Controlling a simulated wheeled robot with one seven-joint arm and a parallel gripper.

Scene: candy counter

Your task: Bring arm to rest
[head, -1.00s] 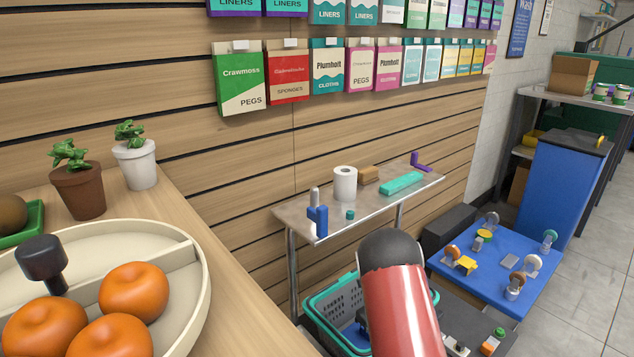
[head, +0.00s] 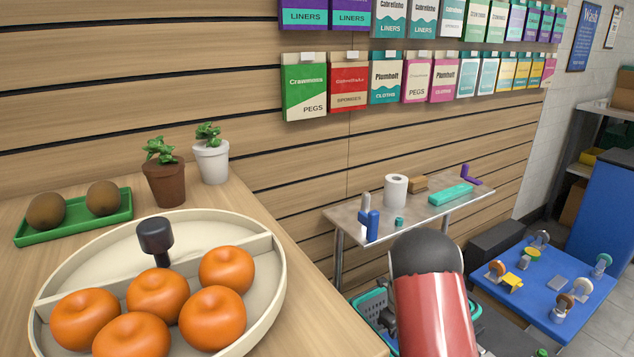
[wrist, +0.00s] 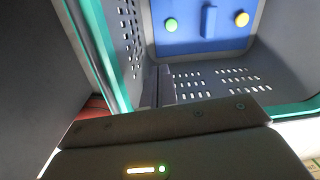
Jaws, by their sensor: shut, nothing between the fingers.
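My gripper (wrist: 160,84) shows in the wrist view as two narrow grey fingers closed together, with nothing between them. It is over or inside a grey perforated basket with a teal rim (wrist: 99,50); which of the two I cannot tell. A blue panel with a green knob and a yellow knob (wrist: 180,42) lies beyond the fingers in the wrist view.
A round divided tray of orange fruit (head: 272,318) and a green tray with two brown fruits (head: 75,226) stand on the left wooden counter, near two potted plants. A metal shelf (head: 345,216) holds small items beyond my arm. A blue table (head: 535,293) stands right.

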